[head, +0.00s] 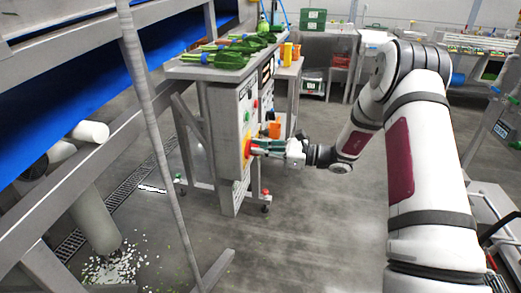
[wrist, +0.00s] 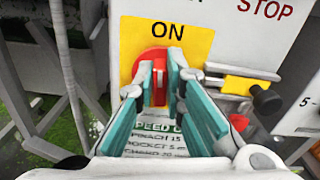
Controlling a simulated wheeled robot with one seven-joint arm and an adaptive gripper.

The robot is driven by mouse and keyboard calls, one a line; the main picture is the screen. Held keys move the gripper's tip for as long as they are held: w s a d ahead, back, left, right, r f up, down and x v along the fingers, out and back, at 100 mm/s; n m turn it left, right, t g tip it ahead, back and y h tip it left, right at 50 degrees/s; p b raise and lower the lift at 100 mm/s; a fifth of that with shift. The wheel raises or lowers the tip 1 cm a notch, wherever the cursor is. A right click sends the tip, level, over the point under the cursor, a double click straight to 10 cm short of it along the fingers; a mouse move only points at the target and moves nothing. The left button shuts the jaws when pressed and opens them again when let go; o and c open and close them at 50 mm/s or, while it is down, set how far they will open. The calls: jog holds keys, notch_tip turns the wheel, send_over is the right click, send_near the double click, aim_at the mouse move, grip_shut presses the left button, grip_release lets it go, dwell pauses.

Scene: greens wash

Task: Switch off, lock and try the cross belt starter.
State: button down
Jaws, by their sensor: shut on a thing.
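The starter is a grey cabinet (head: 226,135) under a bench top in the head view. On its face is a yellow switch plate (head: 246,146) with a red rotary handle. In the wrist view the plate (wrist: 195,42) reads ON above the red handle (wrist: 151,60). My gripper (wrist: 160,82) has its two teal fingers closed on the handle, one on each side, and partly hides it. The handle looks upright, in line with ON. In the head view my gripper (head: 255,147) reaches the plate from the right. No padlock can be made out clearly.
Leafy greens (head: 228,58) lie on the bench top above the cabinet. An orange container (head: 274,130) is beside the cabinet. A blue belt (head: 90,85) and a slanting grey post (head: 150,110) stand to the left. The floor (head: 320,215) in front is mostly clear.

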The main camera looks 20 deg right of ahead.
jog(key=shift+s+a+f+n+b, duration=0.15)
jog(key=shift+f+n+b, duration=0.1)
jog(key=shift+n+b, duration=2.15)
jog(key=shift+s+d+f+n+b, duration=0.1)
jog(key=shift+s+f+n+b, duration=0.1)
jog(key=shift+n+b, duration=2.15)
jog(key=shift+s+a+f+n+b, duration=0.1)
jog(key=shift+f+n+b, duration=0.15)
jog(key=shift+n+b, duration=2.1)
jog(key=shift+n+p, duration=0.85)
jog(key=shift+n, duration=0.35)
jog(key=c, duration=1.7)
grip_release()
jog(key=shift+r, duration=0.1)
jog(key=shift+o, duration=0.2)
jog(key=v, duration=1.2)
